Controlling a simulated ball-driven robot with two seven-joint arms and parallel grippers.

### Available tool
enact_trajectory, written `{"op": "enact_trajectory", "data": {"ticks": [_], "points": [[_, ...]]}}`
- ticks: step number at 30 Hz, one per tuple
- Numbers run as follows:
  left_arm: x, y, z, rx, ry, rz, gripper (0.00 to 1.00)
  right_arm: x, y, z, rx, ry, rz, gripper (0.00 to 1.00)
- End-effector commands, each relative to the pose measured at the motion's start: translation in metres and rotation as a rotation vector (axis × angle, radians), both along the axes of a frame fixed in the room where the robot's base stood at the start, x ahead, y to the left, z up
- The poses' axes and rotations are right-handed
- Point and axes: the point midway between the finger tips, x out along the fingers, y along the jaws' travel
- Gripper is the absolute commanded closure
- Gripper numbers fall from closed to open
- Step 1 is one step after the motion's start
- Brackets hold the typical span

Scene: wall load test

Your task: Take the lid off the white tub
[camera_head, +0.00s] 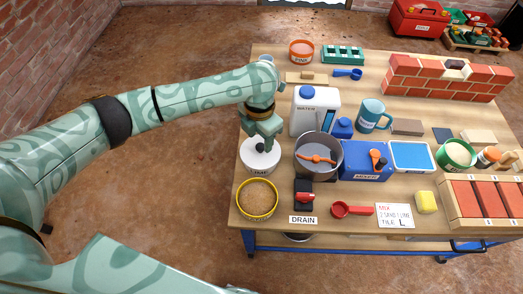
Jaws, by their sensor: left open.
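The white tub (260,170) stands near the left edge of the table, with a dark label on its front. Its white lid (250,157) is on top, with a small dark knob (260,147) at the middle. My left gripper (263,140) is open and points down right over the lid, with its fingers at or just above the knob. I cannot tell whether the fingers touch the knob. The gripper hides the back part of the lid. My right gripper is not in view.
A yellow-rimmed tub of sand (257,187) stands just in front of the white tub. A metal mixing pot (337,152) is close on the right, and a white water jug (305,123) is behind. The floor left of the table is clear.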

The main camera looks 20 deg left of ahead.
Motion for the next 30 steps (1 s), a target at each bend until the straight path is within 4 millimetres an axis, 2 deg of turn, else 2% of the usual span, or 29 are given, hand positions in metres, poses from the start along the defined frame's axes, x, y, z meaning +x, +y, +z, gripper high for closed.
{"op": "enact_trajectory", "data": {"ticks": [1,3,11,16,26,30], "points": [[-0.001,-0.002,-0.019,0.000,0.008,-0.001,0.51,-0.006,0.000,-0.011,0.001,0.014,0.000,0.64],[-0.001,-0.001,-0.029,0.001,0.008,0.000,0.51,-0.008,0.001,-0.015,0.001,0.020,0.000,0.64],[0.000,-0.001,-0.028,0.002,-0.002,0.000,0.51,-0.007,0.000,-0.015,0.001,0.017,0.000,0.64],[-0.001,-0.001,-0.028,0.003,-0.001,0.001,0.98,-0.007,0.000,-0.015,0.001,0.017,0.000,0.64],[0.000,-0.001,-0.028,0.003,-0.001,0.001,0.98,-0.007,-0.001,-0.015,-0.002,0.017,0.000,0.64],[0.000,-0.001,-0.014,0.001,-0.004,0.001,0.98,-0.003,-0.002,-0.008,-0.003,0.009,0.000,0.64]]}}
